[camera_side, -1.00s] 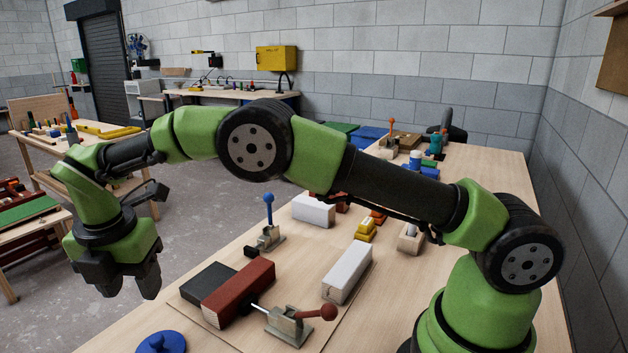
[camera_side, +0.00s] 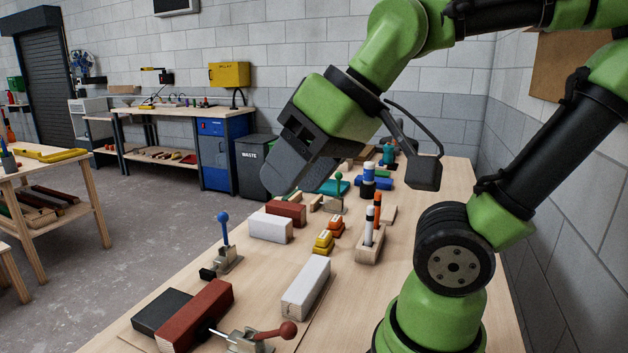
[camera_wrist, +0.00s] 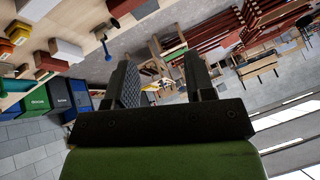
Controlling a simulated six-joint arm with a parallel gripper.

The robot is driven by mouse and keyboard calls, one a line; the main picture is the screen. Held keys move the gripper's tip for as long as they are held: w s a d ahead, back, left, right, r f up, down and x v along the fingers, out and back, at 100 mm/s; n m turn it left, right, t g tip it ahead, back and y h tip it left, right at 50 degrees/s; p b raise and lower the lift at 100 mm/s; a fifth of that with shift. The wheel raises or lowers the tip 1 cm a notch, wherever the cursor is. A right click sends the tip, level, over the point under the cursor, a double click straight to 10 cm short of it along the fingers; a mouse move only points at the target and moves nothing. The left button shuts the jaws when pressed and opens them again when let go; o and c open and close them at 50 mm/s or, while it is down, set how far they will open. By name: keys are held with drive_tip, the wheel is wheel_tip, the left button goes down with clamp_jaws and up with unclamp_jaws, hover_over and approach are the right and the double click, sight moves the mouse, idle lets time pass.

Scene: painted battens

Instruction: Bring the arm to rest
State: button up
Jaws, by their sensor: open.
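My gripper (camera_side: 285,178) is raised above the far part of the bench, in the upper middle of the side view. My arm is folded up and back, clear of the bench top. In the wrist view my gripper (camera_wrist: 162,82) shows two dark fingers held apart with nothing between them. A red batten (camera_side: 205,310) lies at the front of the bench beside a dark block (camera_side: 160,312). A toggle clamp with a red knob (camera_side: 288,329) stands at its near end. A clamp with a blue knob (camera_side: 222,217) stands behind it.
A white batten (camera_side: 306,286) lies right of the red one. Another white block (camera_side: 271,227), yellow blocks (camera_side: 324,242) and a wooden holder with markers (camera_side: 370,244) stand farther back. A grey waste bin (camera_side: 255,165) is beyond the bench. The air around my gripper looks free.

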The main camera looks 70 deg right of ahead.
drive_tip(key=shift+s+d+f+m+t, duration=0.15)
drive_tip(key=shift+s+f+m, duration=0.15)
drive_tip(key=shift+s+m, duration=0.15)
drive_tip(key=shift+s+a+f+m+t, duration=0.15)
drive_tip(key=shift+s+f+m, duration=0.1)
drive_tip(key=shift+s+m, duration=0.2)
